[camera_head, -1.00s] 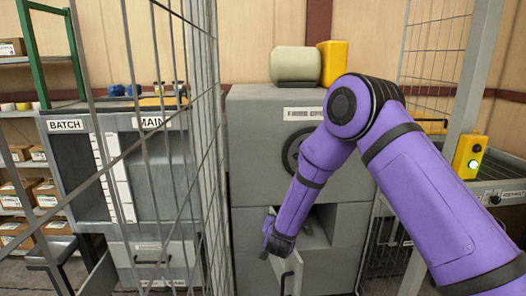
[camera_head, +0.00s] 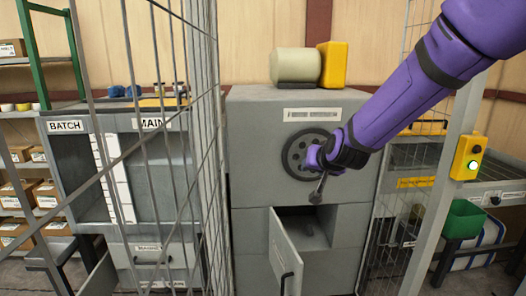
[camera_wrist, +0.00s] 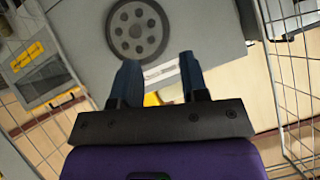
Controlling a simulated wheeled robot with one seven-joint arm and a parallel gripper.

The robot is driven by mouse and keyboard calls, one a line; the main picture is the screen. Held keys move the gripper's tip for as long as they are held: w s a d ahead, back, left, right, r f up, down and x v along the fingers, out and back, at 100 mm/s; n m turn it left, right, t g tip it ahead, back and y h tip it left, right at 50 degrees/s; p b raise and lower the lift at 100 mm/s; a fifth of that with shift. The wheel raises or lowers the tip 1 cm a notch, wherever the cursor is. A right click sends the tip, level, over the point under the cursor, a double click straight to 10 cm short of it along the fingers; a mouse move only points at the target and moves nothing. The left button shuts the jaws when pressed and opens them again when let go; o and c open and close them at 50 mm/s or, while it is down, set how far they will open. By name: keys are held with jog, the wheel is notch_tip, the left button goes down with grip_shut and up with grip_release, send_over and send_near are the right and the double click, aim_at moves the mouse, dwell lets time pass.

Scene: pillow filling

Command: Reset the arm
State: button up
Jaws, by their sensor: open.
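My gripper (camera_wrist: 160,80) shows in the wrist view with its two dark fingers apart and nothing between them. In the head view my purple arm reaches in from the upper right, and my gripper (camera_head: 318,188) is in front of the grey machine (camera_head: 255,140), over the right edge of its dark round wheel (camera_head: 298,155). The wheel also shows in the wrist view (camera_wrist: 137,32), beyond the fingers. I cannot tell whether the gripper touches the machine. Below, the machine's small door (camera_head: 285,255) hangs open in front of a dark opening.
A wire mesh fence (camera_head: 200,130) stands at the left, before the BATCH and MAIN cabinet (camera_head: 105,180). A grey post with a yellow button box (camera_head: 468,157) stands at the right. A green bin (camera_head: 463,219) lies behind it. A cylinder (camera_head: 296,66) and yellow box (camera_head: 331,64) top the machine.

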jog(key=s+d+r+g, duration=0.1)
jog(key=s+d+r, duration=0.2)
jog(key=s, duration=0.2)
jog(key=s+d+r+n+g, duration=0.1)
jog(key=s+d+r, duration=0.2)
jog(key=s, duration=0.3)
jog(key=s+d+r+g, duration=0.1)
jog(key=s+d+r, duration=0.2)
jog(key=s, duration=0.2)
jog(key=s+d+g+h, duration=0.1)
jog(key=s+d, duration=0.2)
jog(key=s, duration=0.7)
jog(key=s+d+g+h, duration=0.1)
jog(key=s+d, duration=0.3)
jog(key=s, duration=0.6)
jog(key=shift+d+g, duration=0.2)
jog(key=shift+g, duration=0.1)
